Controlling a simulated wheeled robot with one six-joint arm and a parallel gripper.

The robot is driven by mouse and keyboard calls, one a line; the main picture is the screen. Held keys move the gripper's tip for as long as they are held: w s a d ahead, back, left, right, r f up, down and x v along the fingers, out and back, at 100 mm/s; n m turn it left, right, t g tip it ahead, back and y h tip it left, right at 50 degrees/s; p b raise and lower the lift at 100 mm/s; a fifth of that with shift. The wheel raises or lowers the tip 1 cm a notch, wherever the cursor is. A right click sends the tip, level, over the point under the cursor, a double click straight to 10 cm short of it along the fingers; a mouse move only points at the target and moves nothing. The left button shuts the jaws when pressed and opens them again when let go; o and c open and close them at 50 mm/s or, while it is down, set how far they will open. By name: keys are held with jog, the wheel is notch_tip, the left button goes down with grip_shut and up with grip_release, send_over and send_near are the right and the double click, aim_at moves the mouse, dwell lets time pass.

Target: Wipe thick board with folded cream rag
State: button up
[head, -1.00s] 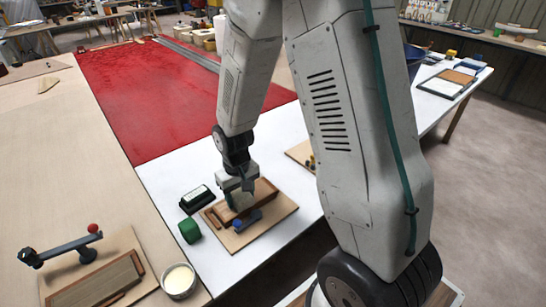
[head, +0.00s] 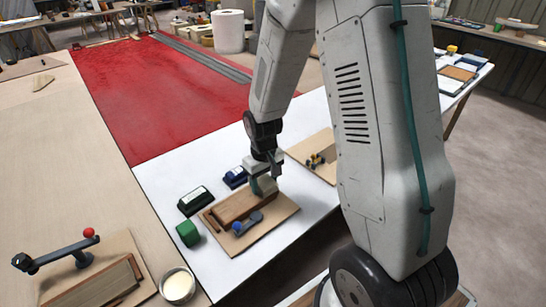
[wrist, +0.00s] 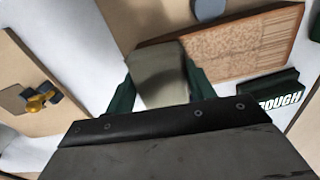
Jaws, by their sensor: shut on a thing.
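The thick board (head: 238,206) is a brown wooden slab lying on a pale wooden base (head: 275,224) on the white table. In the wrist view the board (wrist: 225,48) shows a paler, mottled patch on its brown face. My gripper (head: 265,184) is at the board's far right end in the head view. It is shut on the folded cream rag (wrist: 160,77), which sits between the green fingers and overlaps the board's left end in the wrist view. I cannot tell whether the rag touches the board.
A clamp with a blue knob (head: 246,221) stands at the board's near side. Another base (head: 322,150) with a yellow-knobbed clamp is right. A cream-filled cup (head: 177,285) is front left.

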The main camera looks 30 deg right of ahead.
jog(key=shift+d, duration=0.8)
jog(key=shift+w+d+r, duration=0.1)
jog(key=shift+d+r, duration=0.1)
jog(key=shift+a+r, duration=0.1)
jog(key=shift+r, duration=3.65)
